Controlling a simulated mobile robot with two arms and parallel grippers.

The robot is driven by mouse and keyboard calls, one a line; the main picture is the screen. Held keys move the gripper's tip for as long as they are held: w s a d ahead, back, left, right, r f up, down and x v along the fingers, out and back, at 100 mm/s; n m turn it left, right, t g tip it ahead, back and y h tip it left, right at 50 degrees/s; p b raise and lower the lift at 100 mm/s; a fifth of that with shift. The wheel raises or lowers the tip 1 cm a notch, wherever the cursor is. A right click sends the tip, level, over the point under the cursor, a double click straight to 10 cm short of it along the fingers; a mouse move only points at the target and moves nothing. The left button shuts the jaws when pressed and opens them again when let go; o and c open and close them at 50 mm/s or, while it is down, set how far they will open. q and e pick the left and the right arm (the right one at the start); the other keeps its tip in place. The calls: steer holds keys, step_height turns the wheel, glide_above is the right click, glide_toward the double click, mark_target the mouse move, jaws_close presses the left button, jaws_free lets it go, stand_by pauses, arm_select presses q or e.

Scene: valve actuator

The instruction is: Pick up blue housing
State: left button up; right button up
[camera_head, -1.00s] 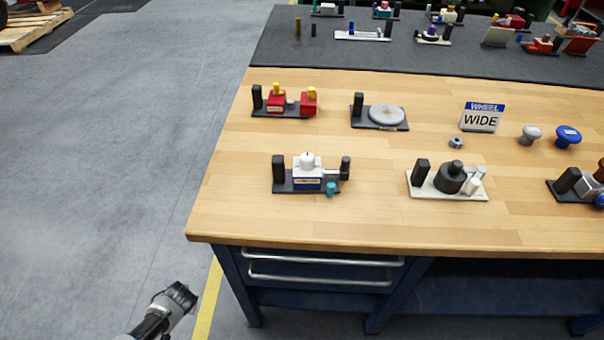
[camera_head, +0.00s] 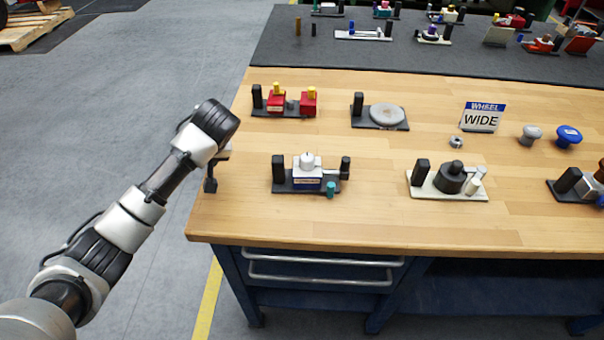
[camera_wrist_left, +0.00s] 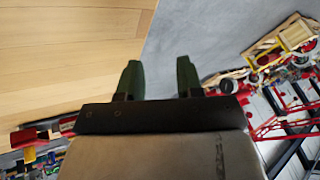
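A white and blue housing (camera_head: 307,178) with a white knob on top sits on a dark plate with black posts, left of centre on the workbench. It is the only housing with visible blue paint near my arm. My left gripper (camera_head: 211,184) hangs at the bench's left edge, left of the housing and apart from it; part of it is hidden behind my wrist. In the left wrist view, the two fingers of my left gripper (camera_wrist_left: 158,80) stand apart with nothing between them. My right gripper is in neither current view.
A red unit (camera_head: 290,102) on a plate and a grey disc (camera_head: 387,115) on a plate stand behind. A black unit (camera_head: 450,180) on a white plate is to the right. A sign (camera_head: 483,117) reads WHEEL WIDE. The wood between my left gripper and the housing is clear.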

mark_target(278, 159)
arm_select(q)
steer(key=s+d+r+m+t+h, duration=0.1)
steer(key=s+d+r+m+h, duration=0.2)
steer(key=d, duration=0.6)
steer(key=s+d+r+m+h, duration=0.1)
steer(key=d+r+h, duration=0.1)
steer(key=d+r, duration=0.55)
steer(key=f, duration=0.2)
steer(key=w+d+f, duration=0.1)
steer(key=f, duration=0.3)
steer(key=shift+w+d+f, duration=0.15)
steer(key=shift+w+f, duration=0.05)
steer(key=shift+w, duration=0.1)
steer(key=x, duration=0.3)
steer(key=w+x, duration=0.1)
steer(key=x, duration=0.2)
steer(key=shift+w, duration=0.2)
steer(key=shift+r, duration=0.1)
jaws_close()
